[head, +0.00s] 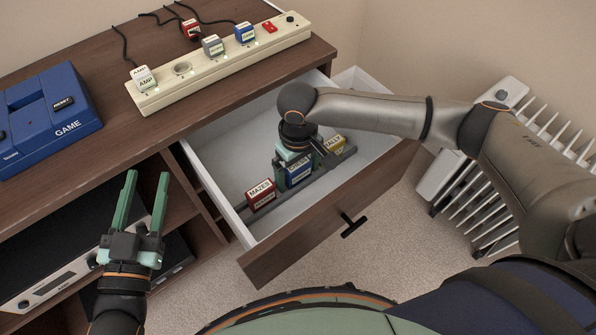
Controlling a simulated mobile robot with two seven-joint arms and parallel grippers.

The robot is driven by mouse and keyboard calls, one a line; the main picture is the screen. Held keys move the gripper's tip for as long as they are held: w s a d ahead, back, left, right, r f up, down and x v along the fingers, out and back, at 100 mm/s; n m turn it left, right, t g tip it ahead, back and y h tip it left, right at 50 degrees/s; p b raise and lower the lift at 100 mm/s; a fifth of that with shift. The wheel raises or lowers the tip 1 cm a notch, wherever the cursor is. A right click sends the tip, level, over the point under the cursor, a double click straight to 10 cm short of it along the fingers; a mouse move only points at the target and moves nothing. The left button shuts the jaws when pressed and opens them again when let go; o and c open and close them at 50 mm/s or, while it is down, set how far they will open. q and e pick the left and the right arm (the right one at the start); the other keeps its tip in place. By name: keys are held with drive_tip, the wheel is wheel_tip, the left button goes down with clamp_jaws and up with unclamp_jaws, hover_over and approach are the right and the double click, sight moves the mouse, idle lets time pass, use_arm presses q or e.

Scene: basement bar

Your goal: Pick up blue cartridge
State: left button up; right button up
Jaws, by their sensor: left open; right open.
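The blue cartridge (298,174) stands in a grey rack (290,196) inside the open drawer, between a red cartridge (261,196) and a yellow cartridge (333,146). My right gripper (291,168) is open and points down right over the blue cartridge. A green finger shows at the cartridge's left side. The far finger is mostly hidden, so contact cannot be told. My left gripper (146,190) is open and empty, in front of the cabinet shelves and well left of the drawer.
The drawer's walls and wooden front (330,222) surround the rack. On the cabinet top are a white power strip (220,66) with several plugs and a blue game console (45,118). A white radiator (530,150) stands at right. Carpet before the drawer is clear.

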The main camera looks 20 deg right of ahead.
drive_tip(key=c, duration=1.3)
drive_tip(key=shift+r, duration=0.1)
